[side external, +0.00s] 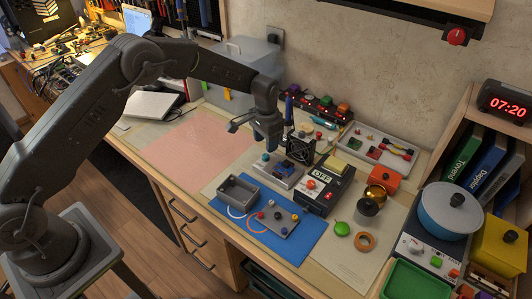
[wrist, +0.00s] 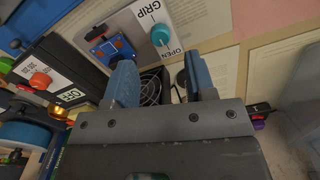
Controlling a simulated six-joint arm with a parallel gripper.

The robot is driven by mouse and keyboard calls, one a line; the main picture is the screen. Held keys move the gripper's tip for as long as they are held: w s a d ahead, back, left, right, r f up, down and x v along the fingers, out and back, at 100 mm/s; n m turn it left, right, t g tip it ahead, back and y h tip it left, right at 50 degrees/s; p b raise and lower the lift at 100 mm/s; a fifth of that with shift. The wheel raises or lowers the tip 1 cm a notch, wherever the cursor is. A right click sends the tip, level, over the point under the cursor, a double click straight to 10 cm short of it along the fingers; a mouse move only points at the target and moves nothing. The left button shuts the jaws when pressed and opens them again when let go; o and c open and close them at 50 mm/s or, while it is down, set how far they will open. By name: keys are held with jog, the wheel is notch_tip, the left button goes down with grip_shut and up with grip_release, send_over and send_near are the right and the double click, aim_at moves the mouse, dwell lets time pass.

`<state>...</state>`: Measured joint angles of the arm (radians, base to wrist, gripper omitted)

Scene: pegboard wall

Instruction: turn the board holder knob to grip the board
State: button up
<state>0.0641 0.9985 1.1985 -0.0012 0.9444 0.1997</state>
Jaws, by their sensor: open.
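The board holder (side external: 277,172) is a light grey plate on the bench, with a small blue board (side external: 284,168) on it. Its teal round knob (side external: 265,157) sits at the left end. In the wrist view the knob (wrist: 160,34) shows between the words GRIP and OPEN, and the blue board (wrist: 112,48) lies to its left. My gripper (wrist: 160,62) has its two blue fingers apart with nothing between them. The knob appears beyond the fingertips, apart from them. In the side view my gripper (side external: 268,140) hangs above the knob's end of the holder.
A black fan (side external: 301,147) stands just behind and right of the holder. A black OFF-display unit (side external: 326,190) stands to its right. A grey open box (side external: 238,193) and a small grey panel (side external: 279,218) lie in front on the blue mat (side external: 300,243). The pink mat (side external: 200,140) at left is clear.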

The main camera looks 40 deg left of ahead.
aim_at(266, 155)
jog(key=shift+f, duration=2.7)
jog(key=shift+c, duration=0.4)
jog(key=c, duration=0.8)
jog(key=shift+c, duration=0.2)
